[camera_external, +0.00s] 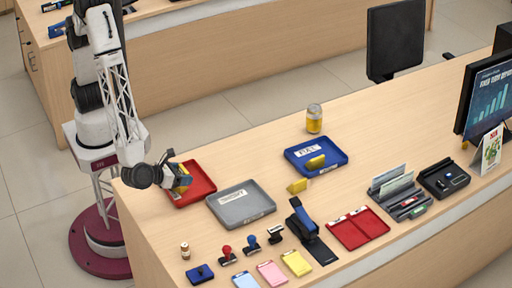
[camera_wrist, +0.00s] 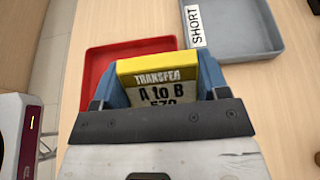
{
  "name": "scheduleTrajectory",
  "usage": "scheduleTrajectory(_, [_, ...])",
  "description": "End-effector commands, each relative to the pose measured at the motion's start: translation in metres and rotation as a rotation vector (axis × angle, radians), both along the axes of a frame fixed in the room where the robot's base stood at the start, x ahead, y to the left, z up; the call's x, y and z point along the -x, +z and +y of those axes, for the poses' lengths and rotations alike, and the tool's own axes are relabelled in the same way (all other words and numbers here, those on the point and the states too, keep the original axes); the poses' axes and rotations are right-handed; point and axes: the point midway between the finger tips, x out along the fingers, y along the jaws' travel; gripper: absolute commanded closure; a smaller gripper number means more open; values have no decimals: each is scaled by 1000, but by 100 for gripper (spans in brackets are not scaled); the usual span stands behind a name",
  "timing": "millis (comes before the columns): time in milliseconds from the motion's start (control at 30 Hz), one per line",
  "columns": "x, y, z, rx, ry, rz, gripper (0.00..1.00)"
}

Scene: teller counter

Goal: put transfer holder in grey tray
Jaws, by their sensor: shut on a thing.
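The transfer holder (camera_wrist: 155,78) is a yellow-topped block with a label reading "TRANSFER A to B". My gripper (camera_wrist: 158,85) is shut on it, with a blue finger at each side. In the external view my gripper (camera_external: 180,178) is over the red tray (camera_external: 205,189), and little of the holder shows there. The grey tray (camera_external: 240,221) carries a "SHORT" label and looks empty. In the wrist view the grey tray (camera_wrist: 245,45) lies at the upper right, beside the red tray (camera_wrist: 97,68), and the holder is apart from it.
A yellow jar (camera_external: 314,118) stands behind.

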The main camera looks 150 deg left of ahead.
Motion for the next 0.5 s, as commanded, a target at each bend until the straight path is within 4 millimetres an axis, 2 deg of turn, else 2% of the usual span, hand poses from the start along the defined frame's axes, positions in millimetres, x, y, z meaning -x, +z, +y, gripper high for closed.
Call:
scheduleTrajectory(300, [10,1,70,-1,-4,-3,56])
scheduleTrajectory(500, [17,1,105,-1,-10,-1,56])
